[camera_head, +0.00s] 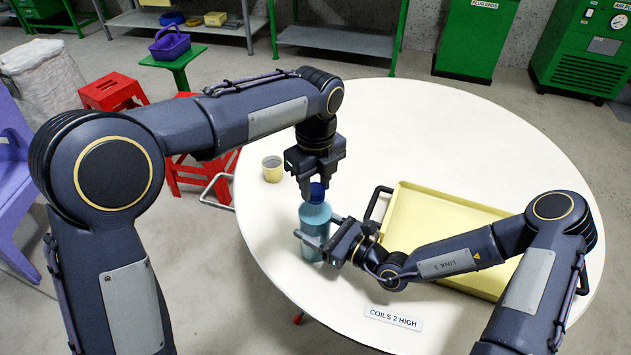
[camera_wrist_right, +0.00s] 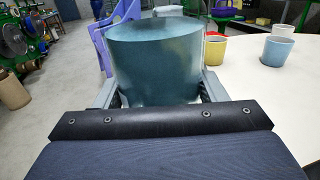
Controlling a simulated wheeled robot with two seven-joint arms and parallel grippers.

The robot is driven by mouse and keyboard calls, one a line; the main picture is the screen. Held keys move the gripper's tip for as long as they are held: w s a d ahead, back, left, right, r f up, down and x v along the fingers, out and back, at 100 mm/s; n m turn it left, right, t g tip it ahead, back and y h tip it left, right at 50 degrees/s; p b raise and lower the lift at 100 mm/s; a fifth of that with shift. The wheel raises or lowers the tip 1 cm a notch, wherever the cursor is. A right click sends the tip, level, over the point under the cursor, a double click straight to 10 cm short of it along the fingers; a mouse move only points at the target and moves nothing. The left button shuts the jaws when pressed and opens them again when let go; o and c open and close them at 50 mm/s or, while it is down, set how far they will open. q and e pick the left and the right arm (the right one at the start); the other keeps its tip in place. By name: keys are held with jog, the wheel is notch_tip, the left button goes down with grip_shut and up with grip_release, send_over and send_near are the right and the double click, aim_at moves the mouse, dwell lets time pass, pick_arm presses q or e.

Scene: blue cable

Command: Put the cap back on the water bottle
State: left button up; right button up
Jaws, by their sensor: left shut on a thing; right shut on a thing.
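A teal water bottle (camera_head: 315,217) stands upright near the left edge of the round table. My right gripper (camera_head: 316,240) is shut on its body from the right, one finger on each side. In the right wrist view the bottle (camera_wrist_right: 155,65) fills the space between the fingers. My left gripper (camera_head: 316,184) points down over the bottle and is shut on the blue cap (camera_head: 317,192).
A yellow tray (camera_head: 440,205) with dark handles lies right of the bottle, partly under my right arm. A small cup (camera_head: 272,169) stands behind and left of the bottle; the right wrist view shows a blue cup (camera_wrist_right: 277,53) too. A label (camera_head: 393,317) lies in front.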

pick_arm(q)
jog(key=m, duration=0.5)
jog(key=shift+a+m, duration=0.1)
jog(key=shift+m, duration=0.2)
jog(key=m, duration=0.9)
jog(key=o, duration=0.9)
jog(key=shift+o, duration=0.2)
